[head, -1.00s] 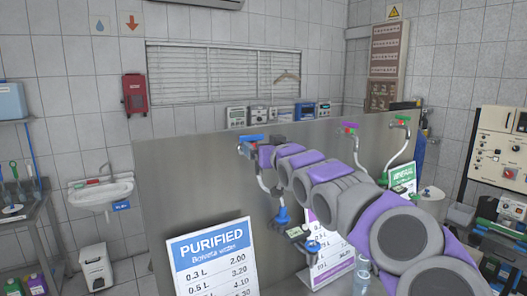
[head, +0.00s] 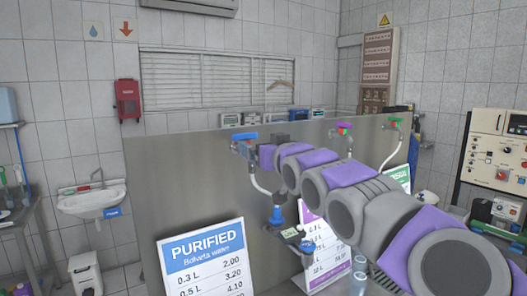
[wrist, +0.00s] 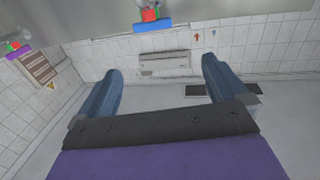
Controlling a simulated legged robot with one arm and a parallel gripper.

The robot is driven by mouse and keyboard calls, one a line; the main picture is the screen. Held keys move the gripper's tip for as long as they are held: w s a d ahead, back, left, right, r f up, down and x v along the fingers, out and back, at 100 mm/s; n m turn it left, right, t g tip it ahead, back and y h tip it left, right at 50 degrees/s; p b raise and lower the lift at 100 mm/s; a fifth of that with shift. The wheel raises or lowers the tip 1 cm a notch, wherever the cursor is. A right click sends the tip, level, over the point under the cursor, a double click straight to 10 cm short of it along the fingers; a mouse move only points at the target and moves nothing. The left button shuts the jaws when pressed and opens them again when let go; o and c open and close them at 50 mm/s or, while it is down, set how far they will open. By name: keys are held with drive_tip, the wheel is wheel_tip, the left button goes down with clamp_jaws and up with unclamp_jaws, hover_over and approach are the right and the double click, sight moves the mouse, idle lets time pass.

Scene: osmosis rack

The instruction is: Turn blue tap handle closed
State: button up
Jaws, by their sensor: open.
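The blue tap handle (head: 245,136) sits on top of the tap at the upper edge of the metal panel, left of my arm's end. In the wrist view the blue handle (wrist: 152,25) shows at the top with a red part above it. My gripper (wrist: 160,70) is open, its two blue-grey fingers apart and nothing between them. The handle appears beyond the fingertips and between their lines, apart from both. In the head view my arm hides most of the gripper, beside the tap.
The metal panel (head: 190,185) runs across the scene. A purple tap handle (head: 344,126) and a green one (head: 395,121) stand farther right. The PURIFIED price sign (head: 205,262) leans at the front, and a clear bottle (head: 359,275) stands low by my arm.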

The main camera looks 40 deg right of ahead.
drive_tip(key=shift+b+v, duration=0.6)
drive_tip(key=shift+v, duration=0.65)
drive_tip(key=shift+a, duration=0.15)
drive_tip(key=v, duration=1.7)
drive_tip(key=shift+s, duration=0.2)
drive_tip(key=shift+a+f, duration=0.1)
drive_tip(key=shift+a, duration=0.05)
